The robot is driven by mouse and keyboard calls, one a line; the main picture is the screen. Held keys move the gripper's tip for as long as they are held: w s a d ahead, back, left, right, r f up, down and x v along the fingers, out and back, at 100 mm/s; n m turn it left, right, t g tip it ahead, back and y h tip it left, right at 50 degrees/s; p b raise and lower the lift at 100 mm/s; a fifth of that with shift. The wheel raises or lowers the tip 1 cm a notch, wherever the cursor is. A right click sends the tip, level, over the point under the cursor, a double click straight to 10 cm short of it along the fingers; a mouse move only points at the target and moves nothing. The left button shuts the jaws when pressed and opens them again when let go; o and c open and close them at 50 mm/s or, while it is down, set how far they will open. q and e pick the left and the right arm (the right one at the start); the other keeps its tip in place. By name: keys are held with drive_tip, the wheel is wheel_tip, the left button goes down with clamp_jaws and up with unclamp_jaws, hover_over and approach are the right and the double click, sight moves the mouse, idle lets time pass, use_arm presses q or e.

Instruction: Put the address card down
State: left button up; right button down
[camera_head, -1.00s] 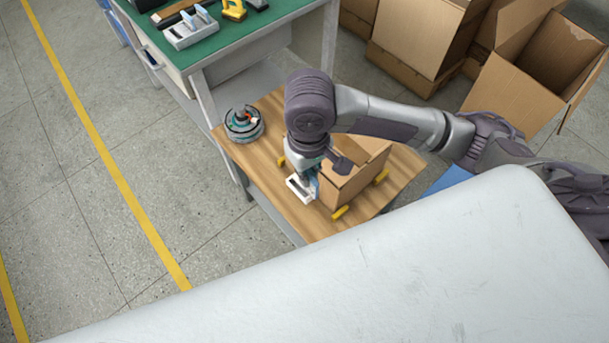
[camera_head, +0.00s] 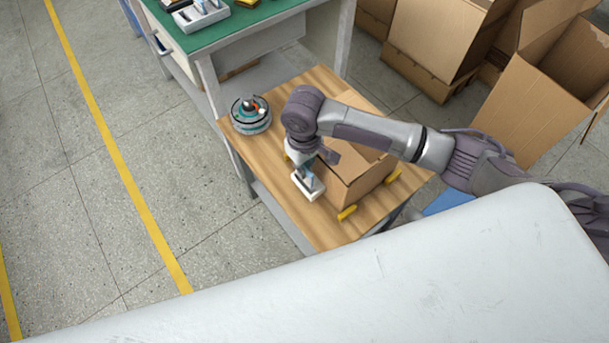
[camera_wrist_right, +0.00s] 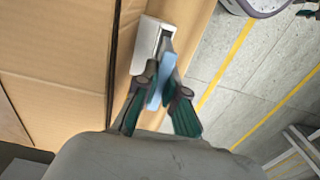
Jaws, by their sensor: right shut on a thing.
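My right gripper (camera_wrist_right: 158,95) is shut on a flat light-blue piece (camera_wrist_right: 159,86), which I take to be the address card. The card's face is turned away, so its print does not show. I cannot tell whether the block is joined to the card or touches the table. Dark pieces at the right wrist view's top right edge may be my left gripper (camera_wrist_right: 306,12); its jaw state is unclear.
A round hub motor (camera_head: 250,114) stands at the back left of the wooden table (camera_head: 325,229). Yellow pieces (camera_head: 347,212) lie around the carton. A green-topped bench (camera_head: 235,25) stands behind. Large cardboard boxes (camera_head: 535,110) stand at the back right.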

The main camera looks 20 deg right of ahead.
wheel_tip(320, 180, down, 4)
drive_tip(key=shift+r, duration=0.1)
idle(0.4)
drive_tip(key=c, duration=1.3)
unclamp_jaws()
drive_tip(key=shift+f, duration=0.25)
wheel_tip(320, 180, up, 12)
drive_tip(key=shift+r+p, duration=0.2)
drive_tip(key=shift+p, duration=0.4)
